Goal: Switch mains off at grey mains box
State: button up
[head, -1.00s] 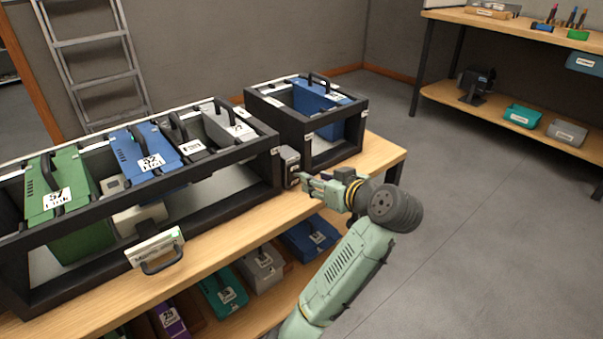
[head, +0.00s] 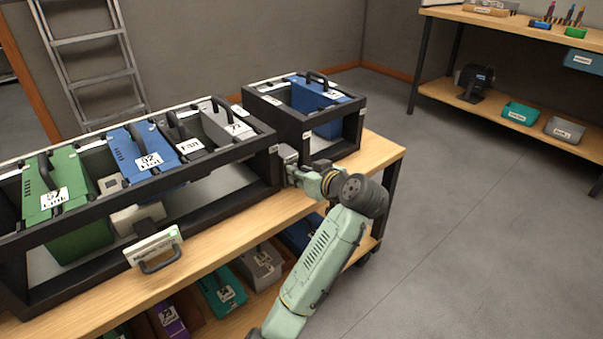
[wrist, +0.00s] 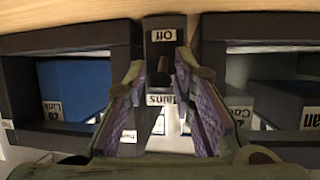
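The grey mains box (head: 288,154) sits between the two black racks at the bench's front edge. In the wrist view its dark upper part (wrist: 153,24) carries an upside-down "Off" label (wrist: 163,35). The switch lever is hidden or too dark to make out, and contact is unclear.
The long black rack (head: 225,150) with green, blue and grey units stands left of the box. A smaller rack (head: 308,140) with a blue unit stands right. Floor at the right is clear.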

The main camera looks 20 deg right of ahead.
grip_shut()
jog(key=shift+f, duration=0.1)
jog(key=f+t+b, duration=0.1)
jog(key=b, duration=0.3)
jog(key=shift+s+d+f+t+b, duration=0.1)
jog(key=shift+s+f+t+b, duration=0.1)
jog(key=shift+t+b, duration=0.15)
jog(key=f+t+y+b, duration=0.1)
jog(key=t+b, duration=0.1)
jog(key=b, duration=0.4)
jog(key=shift+t, duration=0.25)
jog(key=t+b, duration=0.1)
jog(key=b, duration=0.2)
jog(key=shift+s+m+t+b, duration=0.1)
jog(key=shift+m+t+b, duration=0.2)
jog(key=shift+m+b, duration=0.1)
jog(key=shift+r, duration=0.2)
